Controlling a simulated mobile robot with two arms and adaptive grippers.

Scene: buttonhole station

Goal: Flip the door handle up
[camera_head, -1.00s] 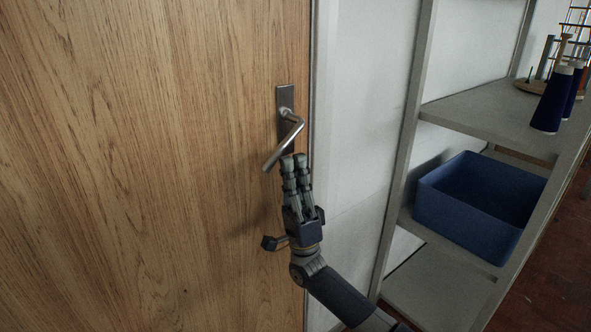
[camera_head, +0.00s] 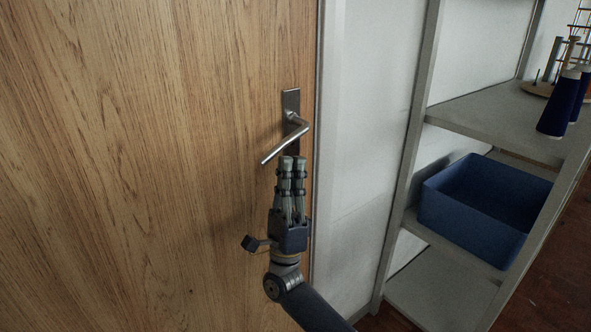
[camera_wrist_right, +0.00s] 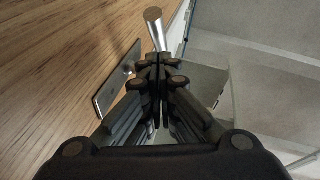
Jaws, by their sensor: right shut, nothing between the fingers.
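The metal door handle (camera_head: 284,144) sits on a narrow metal plate (camera_head: 291,101) near the right edge of the wooden door (camera_head: 150,150). Its lever slopes down to the left. My right gripper (camera_head: 291,160) is shut and empty, with its fingertips pointing up just below the lever. I cannot tell whether they touch it. In the right wrist view, the shut fingertips (camera_wrist_right: 158,62) lie close to the handle's rounded end (camera_wrist_right: 153,14), and the plate (camera_wrist_right: 118,80) shows at the left. The fingers hide part of the handle there. My left gripper is not in view.
A grey shelf unit (camera_head: 410,140) stands to the right of the door, past a strip of white wall (camera_head: 360,130). It holds a blue bin (camera_head: 460,222) and dark blue thread cones (camera_head: 558,105). The door surface left of the handle is clear.

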